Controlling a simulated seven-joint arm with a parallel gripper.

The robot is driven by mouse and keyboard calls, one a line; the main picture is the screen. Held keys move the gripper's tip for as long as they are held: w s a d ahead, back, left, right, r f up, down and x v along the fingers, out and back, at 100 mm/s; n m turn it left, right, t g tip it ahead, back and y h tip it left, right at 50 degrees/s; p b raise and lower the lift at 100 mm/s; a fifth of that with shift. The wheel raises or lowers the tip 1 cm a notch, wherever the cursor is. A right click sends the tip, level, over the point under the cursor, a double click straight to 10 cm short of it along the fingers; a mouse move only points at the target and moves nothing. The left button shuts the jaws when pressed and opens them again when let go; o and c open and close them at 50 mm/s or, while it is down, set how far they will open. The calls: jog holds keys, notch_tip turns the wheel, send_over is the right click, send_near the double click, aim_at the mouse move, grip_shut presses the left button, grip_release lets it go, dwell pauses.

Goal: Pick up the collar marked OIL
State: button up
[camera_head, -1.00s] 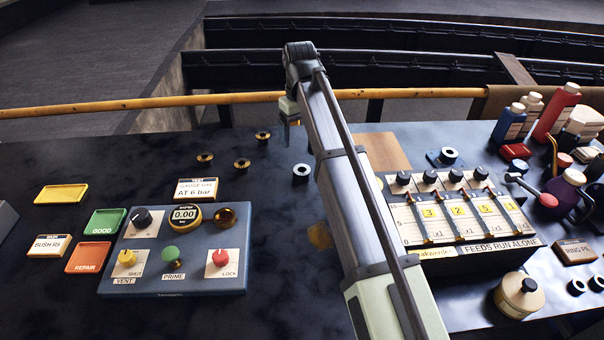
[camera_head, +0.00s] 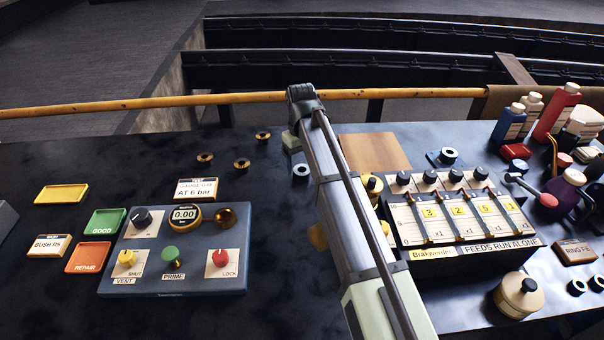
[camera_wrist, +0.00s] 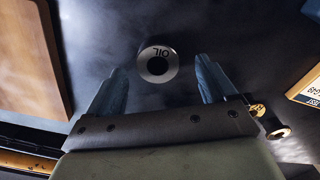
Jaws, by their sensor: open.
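The collar marked OIL (camera_wrist: 158,50) is a short, dark round ring with a pale top face and a hole. In the wrist view it stands on the dark bench, with its lettering upside down. My gripper (camera_wrist: 159,68) is open, and its two blue-grey fingers reach to either side of the collar with a gap on each side. How high the fingertips are above the bench is hard to tell. In the head view the collar (camera_head: 301,176) shows just left of my arm. My gripper (camera_head: 292,142) is behind it there, mostly hidden by the wrist.
A wooden board (camera_head: 376,153) lies right of the collar. Several brass bushes (camera_head: 242,164) and a gauge card (camera_head: 197,188) are to its left. The feed panel (camera_head: 465,215) stands right of my arm, the control box (camera_head: 180,255) at left. A yellow rail (camera_head: 150,104) runs behind the bench.

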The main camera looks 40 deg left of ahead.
aim_at(302, 169)
notch_tip(302, 169, down, 3)
jog(key=shift+w+f, duration=0.15)
jog(key=c, duration=1.5)
